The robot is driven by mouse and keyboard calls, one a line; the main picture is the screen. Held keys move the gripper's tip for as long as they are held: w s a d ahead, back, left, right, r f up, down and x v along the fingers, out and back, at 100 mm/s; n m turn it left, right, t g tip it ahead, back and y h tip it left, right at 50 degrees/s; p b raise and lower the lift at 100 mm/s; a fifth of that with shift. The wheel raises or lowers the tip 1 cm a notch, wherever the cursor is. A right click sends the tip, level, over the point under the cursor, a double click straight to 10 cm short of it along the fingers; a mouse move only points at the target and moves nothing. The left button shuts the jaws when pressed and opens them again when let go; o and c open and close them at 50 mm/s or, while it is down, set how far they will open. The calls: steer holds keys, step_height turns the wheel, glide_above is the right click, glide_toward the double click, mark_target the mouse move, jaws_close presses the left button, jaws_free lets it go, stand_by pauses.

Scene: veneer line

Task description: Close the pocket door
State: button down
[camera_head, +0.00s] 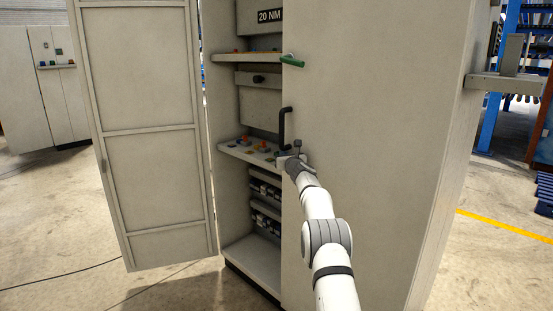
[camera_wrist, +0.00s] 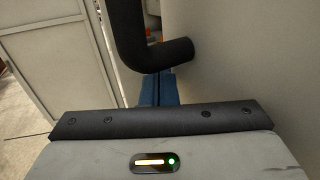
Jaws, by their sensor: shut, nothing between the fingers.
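A tall beige cabinet stands in the middle of the head view. Its large plain right-hand panel (camera_head: 370,120) looks like the pocket door; I cannot tell how far it slides. A black bar handle (camera_head: 285,128) sits upright near that panel's left edge. In the wrist view the dark handle (camera_wrist: 135,35) bends into the panel face (camera_wrist: 250,60), just beyond my fingers. My gripper (camera_head: 290,160) is shut and empty near the handle's lower end. Its blue-grey fingers (camera_wrist: 156,88) are together in the wrist view, beside the handle; contact is not clear.
A hinged, framed door (camera_head: 150,130) stands open at the left. Between it and the panel the cabinet shows shelves (camera_head: 250,155) with small parts. A bracket (camera_head: 505,83) sticks out at the right. Floor at left is mostly open.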

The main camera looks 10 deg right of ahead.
steer(key=s+a+b, duration=0.7)
steer(key=a+b, duration=0.6)
steer(key=b, duration=0.2)
steer(key=s+a+r+n+g+y+p, duration=0.25)
steer(key=s+a+r+n+p, duration=0.25)
steer(key=s+r+n+p, duration=0.35)
steer(key=s+a+r+n+g+y+p, duration=0.1)
steer(key=s+a+n+g+p, duration=0.1)
steer(key=s+n, duration=0.4)
steer(key=s+a+r+n+g+y+p, duration=0.1)
steer(key=s+a+n+y+p, duration=0.15)
steer(key=s+n, duration=0.45)
steer(key=s+d+f+n+g+h+p, duration=0.2)
steer(key=s+f+n+g+p, duration=0.1)
steer(key=s, duration=1)
steer(key=s+d+f+n+g+h+p, duration=0.2)
steer(key=s+n, duration=0.4)
steer(key=s, duration=0.8)
steer(key=s+d+f+n+g+h+p, duration=0.3)
steer(key=s+d+f+n+g+p, duration=0.1)
steer(key=s, duration=1)
steer(key=shift+f+n+g+p, duration=0.3)
steer(key=shift+n+g+p, duration=0.15)
steer(key=shift+p, duration=0.65)
